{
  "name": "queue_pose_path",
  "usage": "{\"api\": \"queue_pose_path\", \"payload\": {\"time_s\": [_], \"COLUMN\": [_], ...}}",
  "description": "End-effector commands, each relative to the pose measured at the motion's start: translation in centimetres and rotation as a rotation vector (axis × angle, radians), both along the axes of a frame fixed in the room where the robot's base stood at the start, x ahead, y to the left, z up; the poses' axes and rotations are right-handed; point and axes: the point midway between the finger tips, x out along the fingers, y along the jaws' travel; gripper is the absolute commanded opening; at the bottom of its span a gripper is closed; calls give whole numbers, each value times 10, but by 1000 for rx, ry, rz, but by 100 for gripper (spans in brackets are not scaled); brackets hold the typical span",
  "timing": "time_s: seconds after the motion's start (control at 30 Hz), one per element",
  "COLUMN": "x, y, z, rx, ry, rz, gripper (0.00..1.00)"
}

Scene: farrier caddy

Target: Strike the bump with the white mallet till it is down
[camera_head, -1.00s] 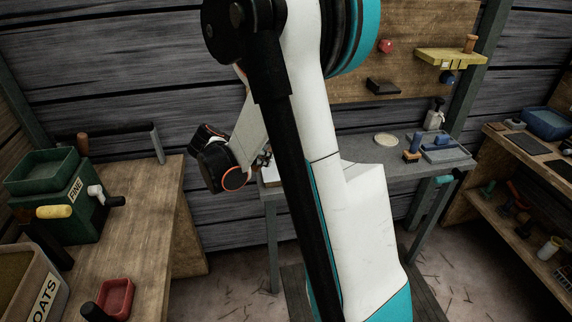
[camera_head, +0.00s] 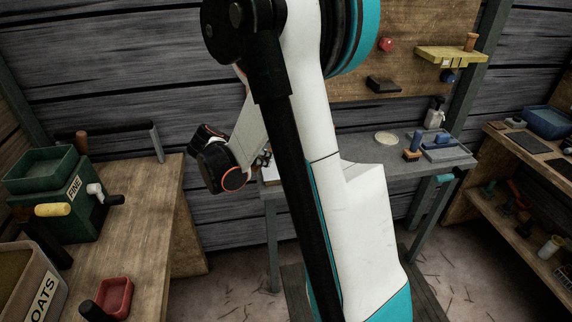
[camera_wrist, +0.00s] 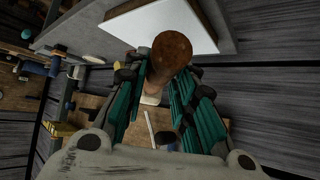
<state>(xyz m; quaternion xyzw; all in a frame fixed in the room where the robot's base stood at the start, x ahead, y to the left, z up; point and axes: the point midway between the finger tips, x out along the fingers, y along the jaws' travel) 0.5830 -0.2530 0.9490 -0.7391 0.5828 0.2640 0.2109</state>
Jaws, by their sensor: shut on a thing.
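In the wrist view my gripper (camera_wrist: 160,92) has its teal-padded fingers closed around a brown wooden handle (camera_wrist: 171,52). The handle's round end points up toward the camera. A small pale piece (camera_wrist: 150,99) shows at its far end between the fingers; it looks like part of the white mallet's head, mostly hidden. A flat white slab (camera_wrist: 165,20) with a brown edge lies on the grey bench beyond the handle. I cannot make out the bump. In the head view my arm hides the fingers and mallet, and only a sliver of the white slab (camera_head: 271,175) shows.
A wooden counter (camera_head: 150,205) with a green grinder (camera_head: 55,200) stands left. A shelf unit (camera_head: 500,235) stands right.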

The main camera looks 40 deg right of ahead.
Motion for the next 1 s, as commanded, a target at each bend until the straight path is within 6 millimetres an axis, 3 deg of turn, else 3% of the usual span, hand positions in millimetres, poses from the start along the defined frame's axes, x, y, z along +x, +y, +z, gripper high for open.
{"api": "queue_pose_path", "payload": {"time_s": [0.23, 0.73, 1.0], "x": [0, 0, 0], "y": [0, 0, 0], "z": [-56, 2, 4], "rx": [-1, -1, -1], "ry": [0, 0, 0], "rz": [0, 0, 0], "gripper": [0, 0, 0]}}
